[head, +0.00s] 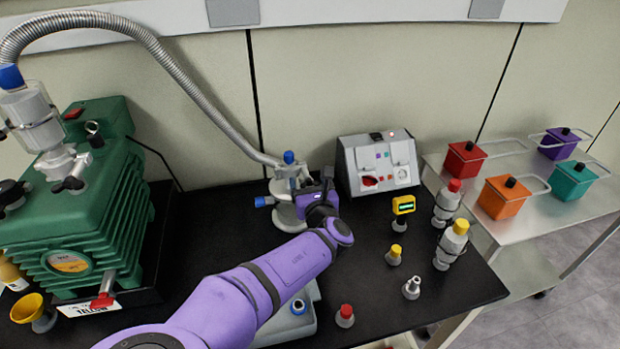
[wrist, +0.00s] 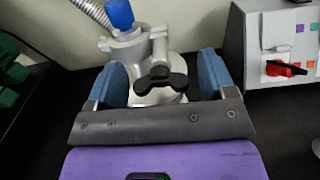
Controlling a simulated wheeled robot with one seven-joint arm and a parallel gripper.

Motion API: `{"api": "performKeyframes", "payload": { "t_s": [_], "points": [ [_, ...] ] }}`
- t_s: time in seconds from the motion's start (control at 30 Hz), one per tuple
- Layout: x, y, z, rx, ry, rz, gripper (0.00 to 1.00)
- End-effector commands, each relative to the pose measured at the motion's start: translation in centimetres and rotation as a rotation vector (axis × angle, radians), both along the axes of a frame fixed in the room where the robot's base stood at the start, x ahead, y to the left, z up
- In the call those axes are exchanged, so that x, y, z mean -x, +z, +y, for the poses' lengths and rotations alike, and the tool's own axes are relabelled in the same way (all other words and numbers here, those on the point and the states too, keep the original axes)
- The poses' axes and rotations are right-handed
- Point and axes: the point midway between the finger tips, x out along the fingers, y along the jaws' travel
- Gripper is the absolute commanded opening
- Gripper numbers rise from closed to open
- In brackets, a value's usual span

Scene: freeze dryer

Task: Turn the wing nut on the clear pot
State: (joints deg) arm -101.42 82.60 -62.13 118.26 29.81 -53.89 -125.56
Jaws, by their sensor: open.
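A pale grey pot (head: 287,218) with a metallic top and blue caps stands on the black bench near the wall. In the wrist view its body (wrist: 184,66) shows beyond my fingers, with a black two-lobed wing nut (wrist: 160,78) on its near side. The wing nut's lobes spread left and right. My gripper (wrist: 161,80) is open, its blue finger pads on either side of the wing nut with gaps to both lobes. In the head view my gripper (head: 316,200) is at the pot's right side and hides the wing nut.
A ribbed metal hose (head: 190,85) runs from the pot to a clear canister (head: 32,118) on a green pump (head: 90,215). A grey control box (head: 378,165) stands close at right. A steel cart (head: 515,225) holds coloured boxes.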

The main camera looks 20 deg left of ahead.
Motion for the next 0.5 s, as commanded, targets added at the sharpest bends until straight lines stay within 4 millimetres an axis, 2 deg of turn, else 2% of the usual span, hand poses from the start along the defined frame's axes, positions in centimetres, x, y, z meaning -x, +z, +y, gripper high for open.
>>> {"api": "performKeyframes", "payload": {
  "t_s": [0.13, 0.3, 0.37, 0.5],
  "points": [
    [-0.01, 0.00, 0.00, 0.000, 0.000, 0.000, 0.77],
    [-0.03, 0.00, -0.01, 0.000, 0.000, 0.000, 0.38],
    [-0.03, 0.00, -0.01, 0.000, 0.000, 0.000, 0.27],
    [-0.04, 0.00, 0.00, -0.002, 0.000, 0.001, 0.27]
  ]
}}
